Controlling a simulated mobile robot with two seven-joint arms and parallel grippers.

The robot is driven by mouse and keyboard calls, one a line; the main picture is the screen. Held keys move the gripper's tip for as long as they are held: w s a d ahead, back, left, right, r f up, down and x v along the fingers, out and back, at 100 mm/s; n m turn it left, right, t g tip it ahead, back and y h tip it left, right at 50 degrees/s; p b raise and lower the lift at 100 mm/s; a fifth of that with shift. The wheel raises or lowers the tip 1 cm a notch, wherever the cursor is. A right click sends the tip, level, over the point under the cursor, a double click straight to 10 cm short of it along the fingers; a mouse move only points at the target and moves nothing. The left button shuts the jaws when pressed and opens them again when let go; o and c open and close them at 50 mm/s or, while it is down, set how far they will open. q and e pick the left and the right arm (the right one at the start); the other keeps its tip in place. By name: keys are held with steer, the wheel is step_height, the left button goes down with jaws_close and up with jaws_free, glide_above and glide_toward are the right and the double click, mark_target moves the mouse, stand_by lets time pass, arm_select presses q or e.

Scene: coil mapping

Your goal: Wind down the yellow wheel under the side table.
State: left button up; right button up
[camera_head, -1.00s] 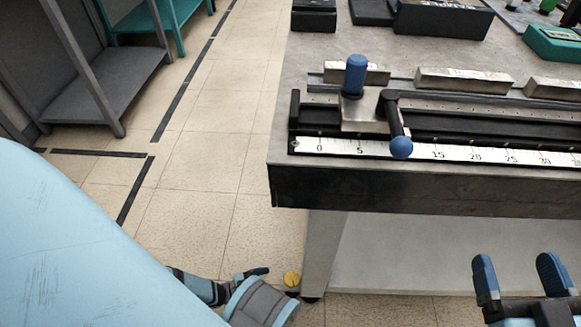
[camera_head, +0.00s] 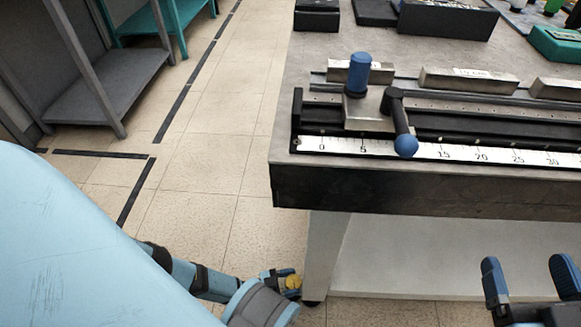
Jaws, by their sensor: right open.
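The small yellow wheel (camera_head: 291,282) is low by the foot of the side table's near-left leg (camera_head: 325,250), just above the floor. My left gripper (camera_head: 286,280) is at the wheel, with its fingertips close around or beside it. The wheel is partly covered. I cannot tell whether the fingers touch it or are closed on it. My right gripper (camera_head: 528,280) is open and empty at the lower right, in front of the table. The side table (camera_head: 420,192) has a dark front edge and a grey top.
A measuring rail with a scale (camera_head: 400,150) and a blue-knobbed clamp (camera_head: 358,75) lie on the tabletop. A pale lower shelf (camera_head: 440,260) is under the table. A grey shelf rack (camera_head: 105,85) stands at the upper left. The tiled floor between is clear.

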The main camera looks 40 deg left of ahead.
arm_select(q)
steer(key=shift+c, duration=0.7)
steer(key=shift+w+m+g+h, duration=0.1)
steer(key=shift+m+g+h, duration=0.9)
steer(key=shift+g+h, duration=0.1)
steer(key=shift+m+g+h, duration=0.5)
steer(key=shift+m+g, duration=0.1)
steer(key=shift+g, duration=0.2)
steer(key=shift+a, duration=0.1)
steer(key=o, duration=0.9)
steer(key=shift+o, duration=0.2)
steer(key=v, duration=1.4)
